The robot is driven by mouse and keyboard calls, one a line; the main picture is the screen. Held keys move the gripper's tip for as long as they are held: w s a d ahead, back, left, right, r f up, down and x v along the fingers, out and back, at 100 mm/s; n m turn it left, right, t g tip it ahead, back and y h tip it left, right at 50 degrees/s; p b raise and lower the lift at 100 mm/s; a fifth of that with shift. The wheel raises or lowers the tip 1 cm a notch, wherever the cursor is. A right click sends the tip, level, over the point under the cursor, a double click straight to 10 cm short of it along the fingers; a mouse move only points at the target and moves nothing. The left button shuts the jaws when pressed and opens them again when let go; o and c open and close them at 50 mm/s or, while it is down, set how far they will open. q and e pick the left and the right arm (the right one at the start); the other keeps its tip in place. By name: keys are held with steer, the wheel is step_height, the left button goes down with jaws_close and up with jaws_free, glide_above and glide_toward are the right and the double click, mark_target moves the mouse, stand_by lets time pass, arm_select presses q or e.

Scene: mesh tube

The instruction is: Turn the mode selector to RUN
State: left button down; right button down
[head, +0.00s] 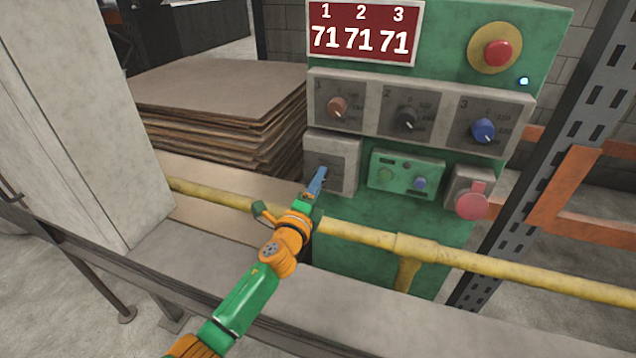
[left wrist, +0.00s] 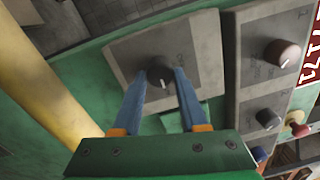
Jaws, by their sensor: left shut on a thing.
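The mode selector is a black knob (left wrist: 158,70) with a white pointer mark, on a grey square plate (head: 345,163) at the lower left of the green control panel. In the left wrist view the mark points down in the picture. The small lettering on the plate is too blurred to read. My left gripper (head: 321,176) reaches the plate, and its blue fingers are shut on the knob, one on each side. In the head view the fingers hide the knob. My right gripper is not in view.
Above are three dials (head: 407,119) and a red display (head: 362,34) reading 71 71 71. A red mushroom button (head: 497,53) is at the top right. A red-handled box (head: 471,202) sits lower right. A yellow rail (head: 450,258) crosses in front, close to my left arm.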

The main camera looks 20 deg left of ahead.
arm_select(q)
steer(key=shift+r, duration=0.1)
stand_by(0.4)
steer(key=shift+c, duration=2.2)
jaws_free()
steer(key=s+p, duration=0.1)
steer(key=s, duration=0.6)
steer(key=shift+a+f, duration=0.15)
steer(key=shift+f, duration=0.1)
steer(key=shift+f, duration=0.1)
